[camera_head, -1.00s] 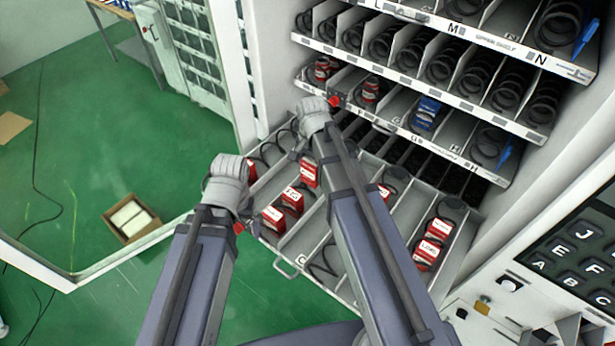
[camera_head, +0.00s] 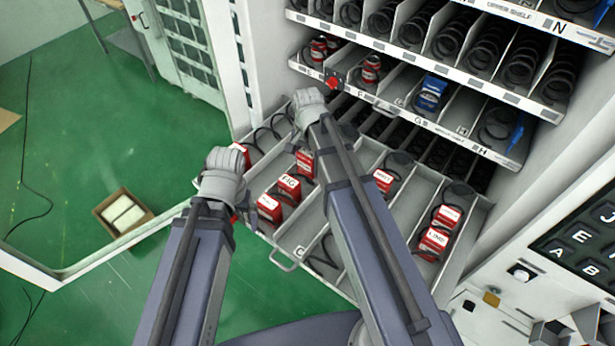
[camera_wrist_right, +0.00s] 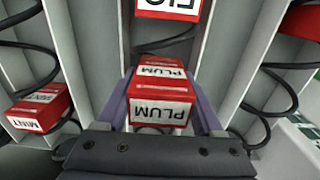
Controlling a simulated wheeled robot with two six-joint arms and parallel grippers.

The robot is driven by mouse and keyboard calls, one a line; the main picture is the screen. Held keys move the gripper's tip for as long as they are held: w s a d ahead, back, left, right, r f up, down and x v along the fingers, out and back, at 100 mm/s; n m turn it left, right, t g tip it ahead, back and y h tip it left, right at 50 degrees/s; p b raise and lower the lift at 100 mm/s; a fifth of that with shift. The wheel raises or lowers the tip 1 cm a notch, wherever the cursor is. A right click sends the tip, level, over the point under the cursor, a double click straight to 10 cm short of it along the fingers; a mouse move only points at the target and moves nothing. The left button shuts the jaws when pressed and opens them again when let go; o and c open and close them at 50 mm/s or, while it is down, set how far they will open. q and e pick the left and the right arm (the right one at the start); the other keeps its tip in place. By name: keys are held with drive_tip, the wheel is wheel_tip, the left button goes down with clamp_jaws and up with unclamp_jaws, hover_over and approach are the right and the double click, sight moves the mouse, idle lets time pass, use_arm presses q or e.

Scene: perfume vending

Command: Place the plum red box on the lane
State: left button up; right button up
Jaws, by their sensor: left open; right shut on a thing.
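The box is over a lane (camera_wrist_right: 106,55) between grey dividers, with a FIG box (camera_wrist_right: 168,8) further along that lane. I cannot tell whether the plum box touches the lane floor. In the head view my right gripper (camera_head: 309,108) is over the pulled-out tray, its fingertips hidden. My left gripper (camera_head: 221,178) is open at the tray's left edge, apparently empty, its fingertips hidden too.
The tray (camera_head: 291,240) has black spirals and several red boxes in its lanes. A MINT box (camera_wrist_right: 38,108) sits to the left in the wrist view. Shelves with spirals rise behind the tray. A keypad (camera_head: 580,240) is at right. A carton (camera_head: 122,213) lies on the floor.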

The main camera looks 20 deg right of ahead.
sight(308, 153)
drive_tip(key=shift+f, duration=0.1)
wheel_tip(308, 153, down, 4)
drive_tip(key=b, duration=0.3)
drive_tip(key=shift+r, duration=0.2)
drive_tip(key=shift+b, duration=0.3)
drive_tip(key=shift+f, duration=0.15)
drive_tip(key=o, duration=1.4)
drive_tip(key=shift+o, duration=0.2)
wheel_tip(308, 153, up, 12)
drive_tip(key=p, duration=1.2)
drive_tip(key=shift+r, duration=0.25)
